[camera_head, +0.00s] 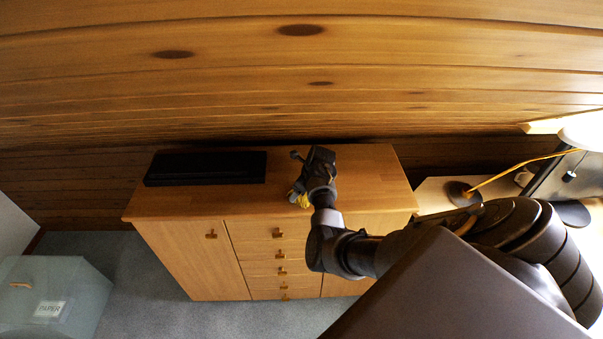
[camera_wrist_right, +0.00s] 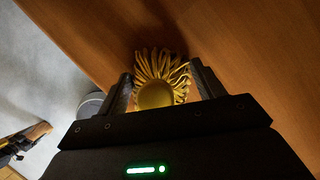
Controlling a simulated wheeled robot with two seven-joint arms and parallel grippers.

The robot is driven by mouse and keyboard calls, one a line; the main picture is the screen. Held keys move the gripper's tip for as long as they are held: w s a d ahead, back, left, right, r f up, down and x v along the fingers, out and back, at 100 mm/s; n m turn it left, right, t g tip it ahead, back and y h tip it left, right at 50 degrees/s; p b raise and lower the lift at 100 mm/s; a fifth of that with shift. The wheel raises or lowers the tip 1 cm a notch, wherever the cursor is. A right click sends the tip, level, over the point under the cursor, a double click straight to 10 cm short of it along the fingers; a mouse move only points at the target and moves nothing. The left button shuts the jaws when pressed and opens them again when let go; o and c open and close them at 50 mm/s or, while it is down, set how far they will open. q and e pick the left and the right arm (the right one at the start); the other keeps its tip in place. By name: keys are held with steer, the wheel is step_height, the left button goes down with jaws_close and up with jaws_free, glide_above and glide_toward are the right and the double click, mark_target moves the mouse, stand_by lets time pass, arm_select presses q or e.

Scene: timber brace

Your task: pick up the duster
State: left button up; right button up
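The duster is a yellow, stringy bundle with a round yellow end. In the right wrist view the duster (camera_wrist_right: 157,92) lies between the two fingers of my right gripper (camera_wrist_right: 160,88). The fingers stand apart on either side of it, and a small gap seems to show beside each finger. In the head view the duster (camera_head: 298,196) shows as a small yellow patch on the cabinet top, partly hidden by my right gripper (camera_head: 300,178). My left gripper is in neither view.
The wooden cabinet (camera_head: 200,207) has doors and several drawers. A long black box (camera_head: 206,168) lies on its top at the left. A desk lamp (camera_head: 520,172) stands on a desk at the right. A grey paper bin (camera_head: 50,290) is at the lower left.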

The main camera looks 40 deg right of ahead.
steer(key=c, duration=0.8)
steer(key=shift+r, duration=0.1)
steer(key=shift+r+b, duration=0.5)
steer(key=shift+d+r+b, duration=0.1)
steer(key=shift+r+b, duration=0.4)
steer(key=shift+r, duration=0.1)
steer(key=s+a+r, duration=0.3)
steer(key=s+a+r+p, duration=0.1)
steer(key=s+a+r, duration=0.2)
steer(key=s+r, duration=0.1)
steer(key=s+a+r, duration=0.3)
steer(key=shift+s+a+r, duration=0.1)
steer(key=shift+s+r, duration=0.25)
steer(key=shift+s, duration=0.05)
